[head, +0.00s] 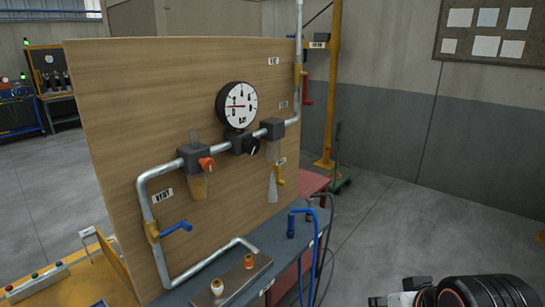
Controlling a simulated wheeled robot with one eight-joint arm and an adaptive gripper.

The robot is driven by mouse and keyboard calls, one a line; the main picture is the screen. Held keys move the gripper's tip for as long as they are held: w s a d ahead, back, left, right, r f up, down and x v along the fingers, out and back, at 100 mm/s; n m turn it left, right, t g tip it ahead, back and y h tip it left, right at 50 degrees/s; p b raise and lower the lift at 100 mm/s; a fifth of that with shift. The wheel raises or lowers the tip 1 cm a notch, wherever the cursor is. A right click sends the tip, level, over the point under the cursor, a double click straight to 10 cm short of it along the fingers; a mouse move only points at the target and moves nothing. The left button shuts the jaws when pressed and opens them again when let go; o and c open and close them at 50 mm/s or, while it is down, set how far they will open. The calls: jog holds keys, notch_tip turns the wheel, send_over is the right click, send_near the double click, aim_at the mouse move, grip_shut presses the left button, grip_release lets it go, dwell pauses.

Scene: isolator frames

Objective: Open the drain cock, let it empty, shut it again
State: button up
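A pipe run with several valves is mounted on an upright wooden board (120,120). A blue lever (178,228) sits on a brass-coloured body on the left vertical pipe, below a small label that seems to read VENT (163,195). A yellow lever (279,176) is at the right, beside a pale cone-shaped bowl (272,188). A red lever (305,90) is on the upper right pipe. An amber bowl (199,187) hangs under the left dark block. I cannot tell which lever is the drain cock. Part of my arm shows bottom right, apart from the board; its fingertips cannot be made out.
A round dial gauge (237,105) and red knob (206,163) sit on the pipe run. A blue-grey bench (275,237) stands below, with blue hoses (318,245) at its right end. A metal block (232,282) with fittings is in front. Floor to the right is clear.

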jog(key=w+d+r+n+t+p, duration=0.25)
jog(key=w+r+n+t, duration=0.5)
jog(key=w, duration=0.95)
jog(key=w+d+r+n+t+p, duration=0.1)
jog(key=w+d+r+n+t, duration=0.25)
jog(key=w+r+n, duration=0.85)
jog(key=w+a+f+n+y+p, duration=0.1)
jog(key=w+a+f+n+y, duration=0.3)
jog(key=w+a+n+y, duration=0.55)
jog(key=w+a+f+n+g+y+p, duration=0.15)
jog(key=f+n+g, duration=0.25)
jog(key=f+n, duration=0.45)
jog(key=a+f+n+g+y, duration=0.3)
jog(key=f+n, duration=0.4)
jog(key=f, duration=0.2)
jog(key=b+x, duration=0.1)
jog(key=x, duration=0.5)
jog(key=b+x, duration=0.1)
jog(key=x, duration=0.5)
jog(key=shift+a+r, duration=0.25)
jog(key=shift+a, duration=0.1)
